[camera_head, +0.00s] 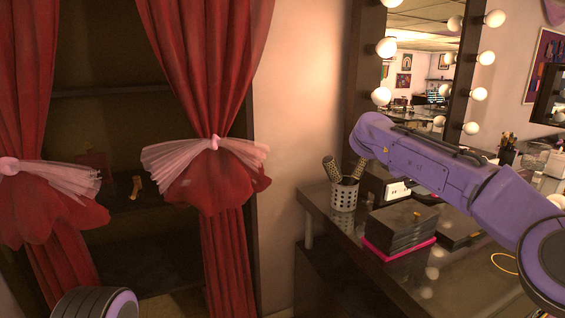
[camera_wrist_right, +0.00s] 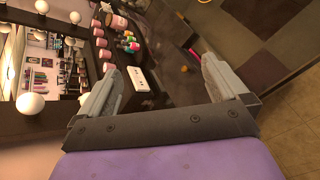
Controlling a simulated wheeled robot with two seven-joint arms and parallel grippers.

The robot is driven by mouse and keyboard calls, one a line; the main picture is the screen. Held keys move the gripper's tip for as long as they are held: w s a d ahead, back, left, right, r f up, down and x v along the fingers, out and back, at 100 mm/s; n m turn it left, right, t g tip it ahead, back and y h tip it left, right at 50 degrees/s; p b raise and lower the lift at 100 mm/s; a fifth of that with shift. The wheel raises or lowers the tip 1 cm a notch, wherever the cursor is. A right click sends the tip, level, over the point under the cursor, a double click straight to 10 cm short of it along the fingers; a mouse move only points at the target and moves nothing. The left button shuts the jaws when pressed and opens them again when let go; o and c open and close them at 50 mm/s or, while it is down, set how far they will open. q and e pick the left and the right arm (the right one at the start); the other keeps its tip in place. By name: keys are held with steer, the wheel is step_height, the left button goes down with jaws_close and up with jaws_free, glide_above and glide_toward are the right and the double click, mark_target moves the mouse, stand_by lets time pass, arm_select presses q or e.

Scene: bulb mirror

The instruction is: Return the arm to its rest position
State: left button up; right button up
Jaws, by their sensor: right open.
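My right arm (camera_head: 430,170) is purple and reaches in from the right over the dressing table (camera_head: 310,205), towards the mirror. Its gripper is hidden behind the arm in the head view. In the right wrist view the right gripper (camera_wrist_right: 158,66) has its two grey fingers wide apart, with nothing between them, above the dark tabletop. Of my left arm only a rounded purple and dark part (camera_head: 100,303) shows at the bottom left of the head view. The left gripper is out of sight.
Lit bulbs (camera_head: 385,47) line the mirror frame close to the right arm. A perforated cup of brushes (camera_head: 344,195) and stacked dark boxes (camera_head: 400,230) on a pink base stand below the arm. Red curtains (camera_head: 215,70) hang at left. Cups and bottles (camera_wrist_right: 128,42) stand near the mirror.

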steer(key=w+a+f+n+t, duration=0.2)
steer(key=a+f+n+t, duration=0.15)
steer(key=f+n, duration=0.55)
steer(key=w+a+f+n+t, duration=0.1)
steer(key=a+f+n+t, duration=0.3)
steer(key=n, duration=0.9)
steer(key=s+a+f+n+y, duration=0.2)
steer(key=s+f+n+y, duration=0.15)
steer(key=f+n, duration=0.6)
steer(key=s+a+f+n+y, duration=0.2)
steer(key=s+f+n, duration=0.4)
steer(key=f, duration=0.7)
steer(key=s+d+f+n+g+y+b, duration=0.1)
steer(key=s+f+n+g, duration=0.1)
steer(key=s+f+n, duration=0.55)
steer(key=s+d+f+n+g+y, duration=0.2)
steer(key=s+f+n, duration=0.2)
steer(key=s+f, duration=0.65)
steer(key=s+d+f+n+g, duration=0.1)
steer(key=s+d+g, duration=0.1)
steer(key=s, duration=0.9)
steer(key=s+d+f+n+g+h+b, duration=0.1)
steer(key=s+d+f+g, duration=0.1)
steer(key=s, duration=0.9)
steer(key=shift+d+f+n+g, duration=0.3)
steer(key=shift+d+g, duration=0.25)
steer(key=shift+d, duration=0.45)
